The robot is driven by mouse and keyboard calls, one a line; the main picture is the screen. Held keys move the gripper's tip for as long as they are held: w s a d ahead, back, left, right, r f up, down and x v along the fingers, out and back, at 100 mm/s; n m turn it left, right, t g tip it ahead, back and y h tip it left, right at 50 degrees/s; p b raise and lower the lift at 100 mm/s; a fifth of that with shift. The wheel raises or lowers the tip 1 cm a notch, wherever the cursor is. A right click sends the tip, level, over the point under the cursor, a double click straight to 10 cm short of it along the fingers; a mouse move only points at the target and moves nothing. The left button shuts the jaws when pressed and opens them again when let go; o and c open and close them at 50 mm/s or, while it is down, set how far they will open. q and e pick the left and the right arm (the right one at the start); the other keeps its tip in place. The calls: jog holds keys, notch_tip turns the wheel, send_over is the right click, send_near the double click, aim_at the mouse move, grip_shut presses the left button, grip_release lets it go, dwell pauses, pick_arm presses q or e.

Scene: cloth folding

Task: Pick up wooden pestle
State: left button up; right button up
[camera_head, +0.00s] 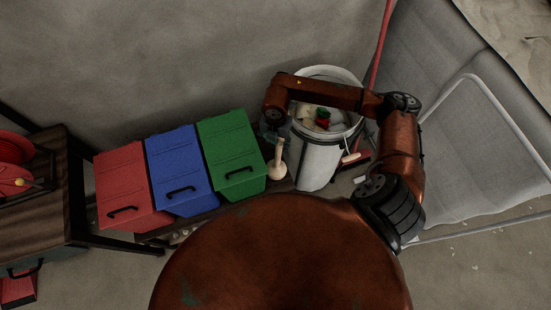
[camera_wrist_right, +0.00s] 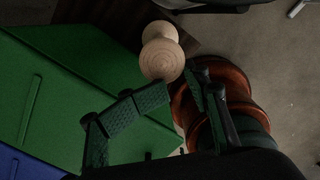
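The pale wooden pestle (camera_head: 277,163) stands upright beside the green bin in the head view, with its wider end down. In the right wrist view the pestle (camera_wrist_right: 161,57) is seen end-on, just beyond the fingertips. My right gripper (camera_head: 273,134) points down over the top of the pestle in the head view, small and dark there. In the right wrist view my right gripper (camera_wrist_right: 180,86) is open, its fingers apart and nothing clearly held between them. My left gripper is out of view.
Red (camera_head: 128,185), blue (camera_head: 180,165) and green (camera_head: 231,152) lidded bins stand left of the pestle. A white bucket (camera_head: 316,164) holding several items stands close to its right. A wooden cabinet (camera_head: 35,215) with a red reel is at far left.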

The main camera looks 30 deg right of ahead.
aim_at(276, 157)
notch_tip(276, 157, down, 9)
jog(key=shift+d+r+b, duration=0.1)
jog(key=shift+b, duration=0.6)
jog(key=shift+r, duration=0.1)
jog(key=shift+c, duration=0.2)
grip_shut()
jog(key=shift+o, duration=0.2)
grip_release()
jog(key=shift+r, duration=0.1)
